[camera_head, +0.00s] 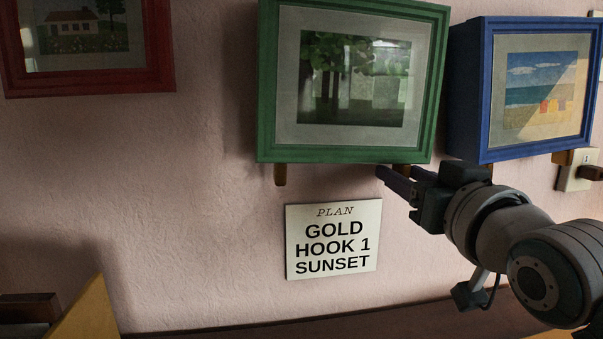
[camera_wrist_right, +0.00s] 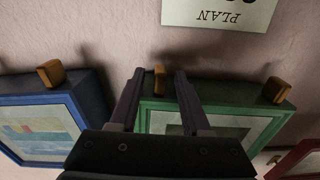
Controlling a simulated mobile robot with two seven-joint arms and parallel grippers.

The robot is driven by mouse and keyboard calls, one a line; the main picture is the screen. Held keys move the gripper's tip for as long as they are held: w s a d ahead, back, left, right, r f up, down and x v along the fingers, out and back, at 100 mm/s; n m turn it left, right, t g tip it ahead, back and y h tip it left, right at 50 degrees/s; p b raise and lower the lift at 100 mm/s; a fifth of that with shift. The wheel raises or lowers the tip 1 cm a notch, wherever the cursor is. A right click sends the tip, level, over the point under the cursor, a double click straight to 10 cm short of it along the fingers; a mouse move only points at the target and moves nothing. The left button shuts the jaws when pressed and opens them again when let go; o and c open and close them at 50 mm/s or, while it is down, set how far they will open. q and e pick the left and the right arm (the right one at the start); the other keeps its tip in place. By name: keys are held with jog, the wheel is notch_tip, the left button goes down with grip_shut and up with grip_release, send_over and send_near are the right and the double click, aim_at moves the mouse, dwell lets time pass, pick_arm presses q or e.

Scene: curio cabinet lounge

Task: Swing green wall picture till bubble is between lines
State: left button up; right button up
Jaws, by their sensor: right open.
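The green wall picture (camera_head: 268,90), a green frame around a tree scene, hangs on the pink wall; it also shows upside down in the right wrist view (camera_wrist_right: 262,111). A wooden peg (camera_head: 280,175) sticks out under its left bottom end. My right gripper (camera_head: 382,172) is at its lower right corner. In the right wrist view the open fingers (camera_wrist_right: 159,72) stand either side of a second wooden peg (camera_wrist_right: 160,84) under the frame; contact cannot be told. No level bubble or lines are visible. My left gripper is not in view.
A blue picture (camera_head: 470,90) hangs close on the right, with its own peg (camera_head: 562,157). A red picture (camera_head: 90,84) hangs far left. A plan card (camera_head: 334,240) reads "GOLD HOOK 1 SUNSET". A yellow piece (camera_head: 88,314) stands lower left. The wall between red and green is clear.

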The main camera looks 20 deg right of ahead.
grip_shut()
dwell(0.3)
dwell(1.1)
